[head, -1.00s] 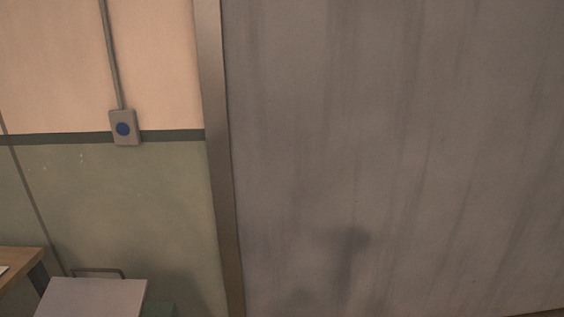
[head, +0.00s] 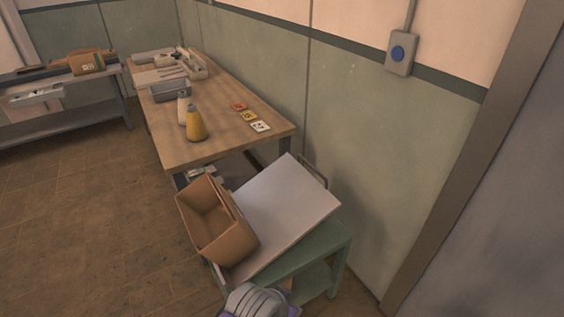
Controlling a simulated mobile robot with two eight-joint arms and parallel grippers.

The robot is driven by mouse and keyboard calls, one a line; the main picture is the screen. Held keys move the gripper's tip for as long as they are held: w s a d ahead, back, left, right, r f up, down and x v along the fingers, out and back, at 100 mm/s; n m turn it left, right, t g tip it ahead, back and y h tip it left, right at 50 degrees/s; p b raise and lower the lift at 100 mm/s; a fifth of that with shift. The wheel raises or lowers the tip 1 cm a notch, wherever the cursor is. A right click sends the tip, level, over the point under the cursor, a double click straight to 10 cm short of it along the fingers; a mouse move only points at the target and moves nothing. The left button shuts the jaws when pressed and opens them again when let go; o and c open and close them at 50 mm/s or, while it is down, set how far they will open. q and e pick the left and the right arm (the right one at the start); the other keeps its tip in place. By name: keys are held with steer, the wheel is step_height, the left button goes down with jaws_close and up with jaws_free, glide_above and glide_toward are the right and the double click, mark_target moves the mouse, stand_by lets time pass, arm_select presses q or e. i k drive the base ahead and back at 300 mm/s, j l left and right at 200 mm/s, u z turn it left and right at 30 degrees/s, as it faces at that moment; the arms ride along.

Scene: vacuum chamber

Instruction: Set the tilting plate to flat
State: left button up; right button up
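The tilting plate (head: 290,205) is a pale grey board on a small green table (head: 322,256). It is tilted, its far edge by the wall raised and its near left edge low. An open brown box (head: 204,238) stands at the low left side of the plate, leaning with the slope; it hides part of that edge. A thin dark bar (head: 314,170) shows behind the plate's raised end.
A wooden table (head: 213,134) beyond holds yellow and cream bottles (head: 196,124), a grey bin (head: 170,90) and coloured cards (head: 249,117). A grey rounded, purple-edged object (head: 256,301) shows at the bottom edge. Brown floor is clear at left.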

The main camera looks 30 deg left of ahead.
mark_target(281, 204)
steer(key=i+l+u, duration=0.15)
steer(key=u, duration=0.3)
steer(key=i+l+u, duration=0.2)
steer(key=u, duration=0.2)
steer(key=i+l+u, duration=0.1)
steer(key=l+u, duration=0.2)
steer(key=u, duration=0.15)
steer(key=i+l+u, duration=0.15)
steer(key=l+u, duration=0.15)
steer(key=i+l+u, duration=0.1)
steer(key=l+u, duration=0.2)
steer(key=i+l+u, duration=0.1)
steer(key=l+u, duration=0.2)
steer(key=i+l+u, duration=0.1)
steer(key=l, duration=0.2)
steer(key=i+l+u, duration=0.2)
steer(key=i+l, duration=0.15)
steer(key=l, duration=0.3)
